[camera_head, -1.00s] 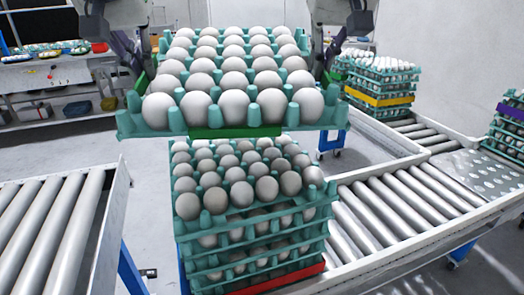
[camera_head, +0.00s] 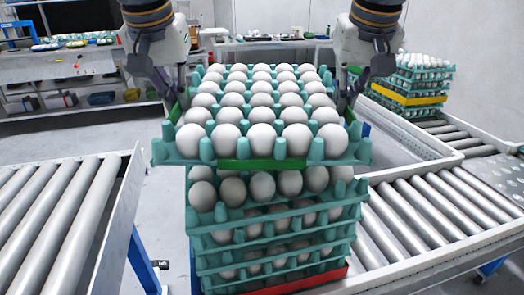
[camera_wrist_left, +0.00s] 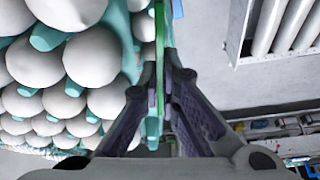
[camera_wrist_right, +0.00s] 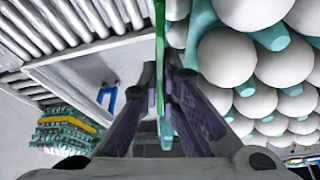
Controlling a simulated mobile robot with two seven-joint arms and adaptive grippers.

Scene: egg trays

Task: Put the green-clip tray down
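The green-clip tray is a teal tray (camera_head: 362,152) full of white eggs, with a green clip (camera_head: 250,164) along its front side. It is held roughly level over a stack of egg-filled teal trays (camera_head: 215,262) and hides most of the stack's top layer. I cannot tell whether it touches the stack. My left gripper (camera_head: 174,105) is shut on the tray's left side, and the green strip shows between its fingers in the left wrist view (camera_wrist_left: 160,95). My right gripper (camera_head: 346,103) is shut on the right side, also on a green strip in the right wrist view (camera_wrist_right: 160,95).
A red clip (camera_head: 300,282) shows low on the stack. Roller conveyors stand left (camera_head: 60,220) and right (camera_head: 440,215) of it. Another tray stack with a yellow clip (camera_head: 410,97) stands at the back right. Workbenches (camera_head: 60,65) line the back.

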